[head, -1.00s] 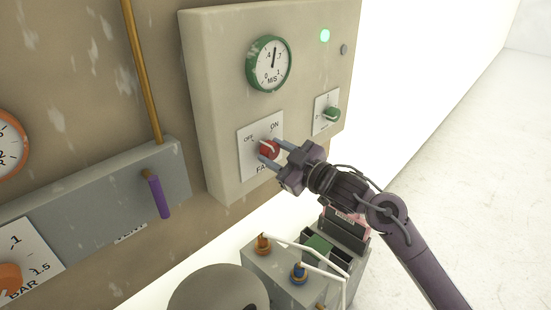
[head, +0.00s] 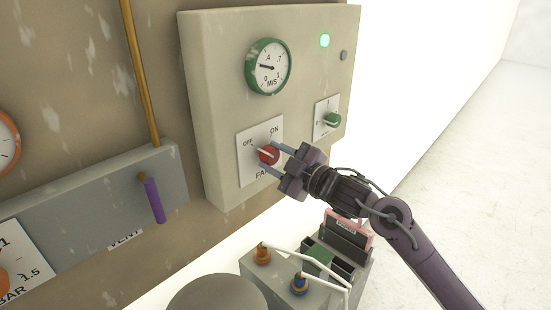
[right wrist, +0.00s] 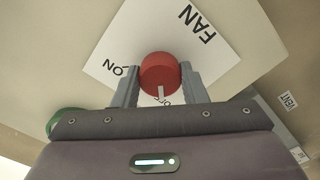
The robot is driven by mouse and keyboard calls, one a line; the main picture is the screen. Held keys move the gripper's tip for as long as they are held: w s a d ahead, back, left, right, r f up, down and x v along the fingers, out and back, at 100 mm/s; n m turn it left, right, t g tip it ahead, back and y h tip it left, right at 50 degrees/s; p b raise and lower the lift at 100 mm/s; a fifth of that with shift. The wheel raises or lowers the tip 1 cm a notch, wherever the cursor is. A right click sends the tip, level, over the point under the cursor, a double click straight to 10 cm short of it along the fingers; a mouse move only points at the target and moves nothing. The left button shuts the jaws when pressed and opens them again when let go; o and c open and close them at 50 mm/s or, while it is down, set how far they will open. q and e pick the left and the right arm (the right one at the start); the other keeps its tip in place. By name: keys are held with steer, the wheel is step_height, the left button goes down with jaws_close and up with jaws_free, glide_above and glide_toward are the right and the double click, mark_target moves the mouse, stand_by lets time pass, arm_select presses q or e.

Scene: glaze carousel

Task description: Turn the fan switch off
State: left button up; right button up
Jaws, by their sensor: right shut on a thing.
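The fan switch (head: 268,154) is a round red knob with a white pointer, on a white plate (head: 247,172) marked OFF, ON and FAN. My right gripper (head: 270,156) is shut on the knob, with one finger on each side. In the head view the pointer lies to the left, toward OFF. The right wrist view shows the red knob (right wrist: 160,72) between the fingers, its pointer toward the partly hidden OFF label. My left gripper is not in view.
A green-rimmed M/S gauge (head: 268,67) sits above the switch, needle to the left. A green knob (head: 332,120) is to the right. A purple lever (head: 154,201) is at left. A grey box with terminals (head: 285,282) stands below.

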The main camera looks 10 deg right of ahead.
steer(key=shift+r, duration=0.1)
steer(key=o, duration=1)
steer(key=shift+c, duration=0.2)
steer(key=b+v, duration=0.2)
steer(key=v, duration=0.5)
steer(key=shift+s+d, duration=0.25)
steer(key=shift+s, duration=0.05)
